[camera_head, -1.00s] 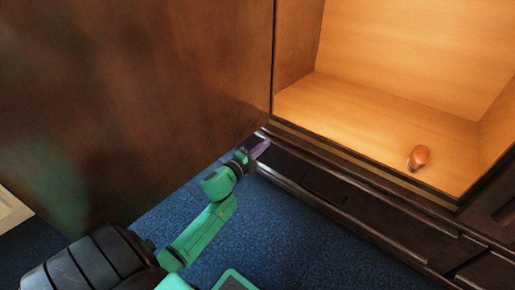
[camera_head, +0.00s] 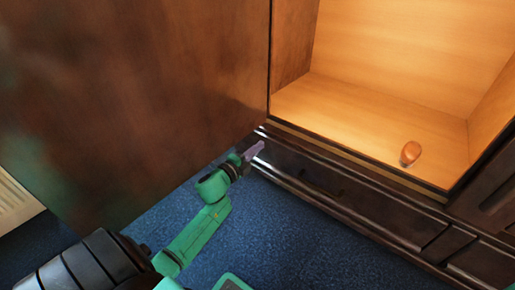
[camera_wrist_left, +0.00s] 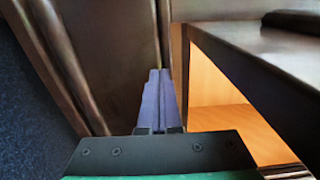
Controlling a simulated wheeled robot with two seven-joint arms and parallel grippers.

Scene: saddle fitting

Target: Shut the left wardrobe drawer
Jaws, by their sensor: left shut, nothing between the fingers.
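The left wardrobe drawer (camera_head: 345,196) is a dark brown front below the lit compartment, with a dark handle recess near its middle. It looks close to flush with the wardrobe; I cannot tell if a small gap is left. My left gripper (camera_head: 256,149) is shut and empty, its purple fingers at the drawer's left end, close under the open door's lower corner. In the left wrist view the shut fingers (camera_wrist_left: 160,100) point along dark brown wood (camera_wrist_left: 110,60); contact cannot be made out. My right gripper is not in view.
A large brown wardrobe door (camera_head: 140,90) stands open on the left, above my arm. The compartment (camera_head: 380,115) is open and holds an orange-brown rounded object (camera_head: 410,153). Blue carpet (camera_head: 275,235) is free in front. A pale slatted thing (camera_head: 15,203) is at far left.

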